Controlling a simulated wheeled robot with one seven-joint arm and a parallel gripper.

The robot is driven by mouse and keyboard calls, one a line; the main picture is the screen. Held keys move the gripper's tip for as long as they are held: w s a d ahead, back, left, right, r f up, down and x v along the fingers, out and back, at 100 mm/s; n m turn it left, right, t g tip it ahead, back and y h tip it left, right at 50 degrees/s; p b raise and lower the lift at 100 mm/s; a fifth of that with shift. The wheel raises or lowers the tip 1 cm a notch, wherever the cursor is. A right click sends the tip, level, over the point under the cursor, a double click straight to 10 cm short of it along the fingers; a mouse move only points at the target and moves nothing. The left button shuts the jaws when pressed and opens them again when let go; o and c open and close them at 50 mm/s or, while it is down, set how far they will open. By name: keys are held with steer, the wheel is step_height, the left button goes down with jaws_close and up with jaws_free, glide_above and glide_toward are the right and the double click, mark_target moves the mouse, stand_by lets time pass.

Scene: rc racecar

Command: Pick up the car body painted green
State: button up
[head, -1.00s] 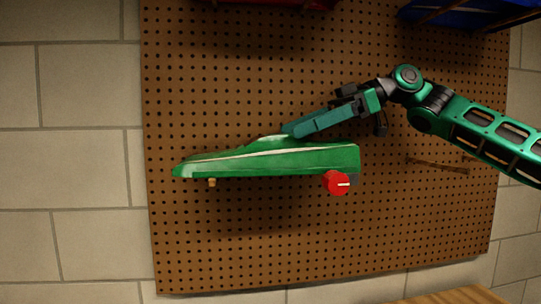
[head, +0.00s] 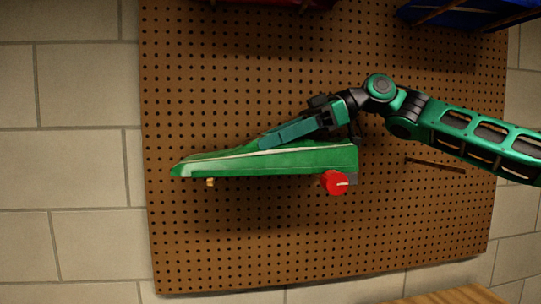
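The green car body (head: 220,165) is in the middle of the head view, in front of the pegboard. It is long and wedge-shaped with a pale stripe along its side. A red round piece (head: 335,182) is at its lower right end and a small brass-coloured peg (head: 210,182) is under its left part. My gripper (head: 264,143) reaches in from the right, with its fingers angled down-left at the top of the body. They overlap the body's upper edge. I cannot tell whether they touch or grip it, and the gap between the fingers is hidden.
The brown pegboard (head: 300,240) fills the wall behind. Red (head: 290,3) and blue (head: 470,12) items are at the top edge. Empty pegs (head: 437,165) stick out under my arm. A wooden surface (head: 450,296) shows at bottom right. Space below the car body is clear.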

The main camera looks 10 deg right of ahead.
steer(key=c, duration=0.4)
steer(key=shift+o, duration=0.2)
